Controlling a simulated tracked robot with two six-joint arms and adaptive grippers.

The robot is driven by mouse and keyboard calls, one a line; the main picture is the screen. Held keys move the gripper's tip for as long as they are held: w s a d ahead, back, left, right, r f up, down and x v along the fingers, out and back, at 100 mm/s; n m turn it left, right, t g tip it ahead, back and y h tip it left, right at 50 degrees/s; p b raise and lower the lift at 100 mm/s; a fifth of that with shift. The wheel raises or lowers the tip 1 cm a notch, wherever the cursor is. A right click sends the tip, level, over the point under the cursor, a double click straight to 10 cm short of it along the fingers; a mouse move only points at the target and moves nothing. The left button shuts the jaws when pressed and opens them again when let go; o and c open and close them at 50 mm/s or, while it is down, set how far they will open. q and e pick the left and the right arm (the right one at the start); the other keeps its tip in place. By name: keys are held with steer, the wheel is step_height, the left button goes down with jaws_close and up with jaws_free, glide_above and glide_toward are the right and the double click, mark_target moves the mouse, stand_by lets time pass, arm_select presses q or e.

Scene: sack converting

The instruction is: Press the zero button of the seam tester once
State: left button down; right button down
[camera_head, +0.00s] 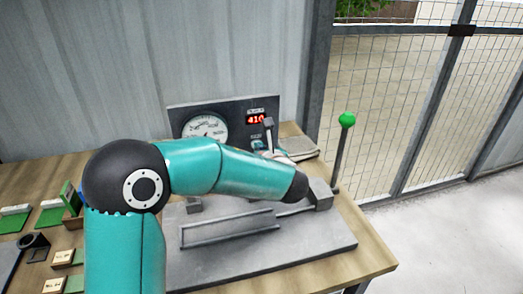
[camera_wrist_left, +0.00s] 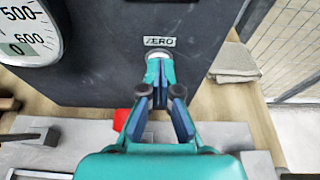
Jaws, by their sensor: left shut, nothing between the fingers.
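The seam tester's dark upright panel (camera_head: 180,107) stands at the back of the bench, with a round gauge (camera_head: 205,128) and a red display (camera_head: 256,119) reading about 410. In the left wrist view a ZERO label (camera_wrist_left: 159,41) is on the panel (camera_wrist_left: 100,75). A pale round zero button (camera_wrist_left: 160,53) shows just below the label, partly hidden by my fingertips. My left gripper (camera_wrist_left: 160,70) is shut and empty, its tips at the button; I cannot tell whether they touch it. My right gripper is out of view.
A lever with a green knob (camera_head: 347,120) stands at the tester's right. The grey base plate (camera_head: 315,245) lies in front. A folded sack (camera_wrist_left: 235,62) lies right of the panel. Small green and white pieces (camera_head: 52,216) lie on the left bench.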

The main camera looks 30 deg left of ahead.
arm_select(q)
steer(key=shift+w+a+r, duration=0.2)
steer(key=shift+w+a, duration=0.15)
steer(key=shift+a, duration=0.3)
steer(key=shift+d, duration=0.15)
steer(key=v, duration=1)
steer(key=shift+p, duration=0.3)
steer(key=shift+d, duration=0.1)
